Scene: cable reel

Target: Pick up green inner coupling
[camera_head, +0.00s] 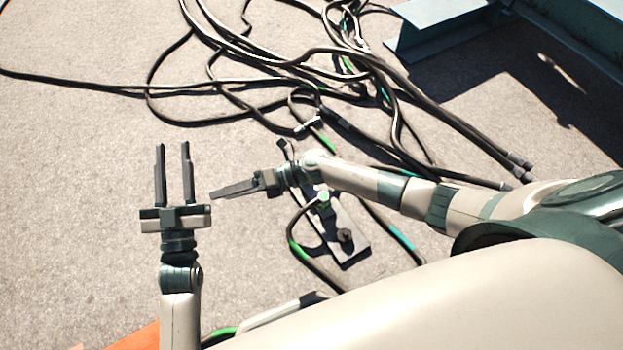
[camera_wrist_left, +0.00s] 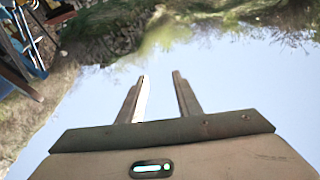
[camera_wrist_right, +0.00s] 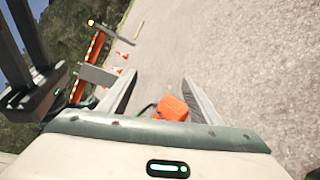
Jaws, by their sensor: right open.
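A small green fitting (camera_head: 323,198), which looks like the green inner coupling, sits at the end of a dark cable, over a grey metal plate on the ground. It lies below my right wrist in the head view. My right gripper (camera_head: 214,194) points left, away from the fitting, and is open and empty; its parted fingers also show in the right wrist view (camera_wrist_right: 160,95). My left gripper (camera_head: 172,150) is further left, with its two fingers apart and empty.
Several dark cables (camera_head: 250,85) with green bands tangle across the ground behind the plate (camera_head: 345,225). A blue-green steel frame (camera_head: 430,25) stands at the top right. An orange object (camera_wrist_right: 171,108) shows in the right wrist view. The pavement (camera_head: 80,200) at left is clear.

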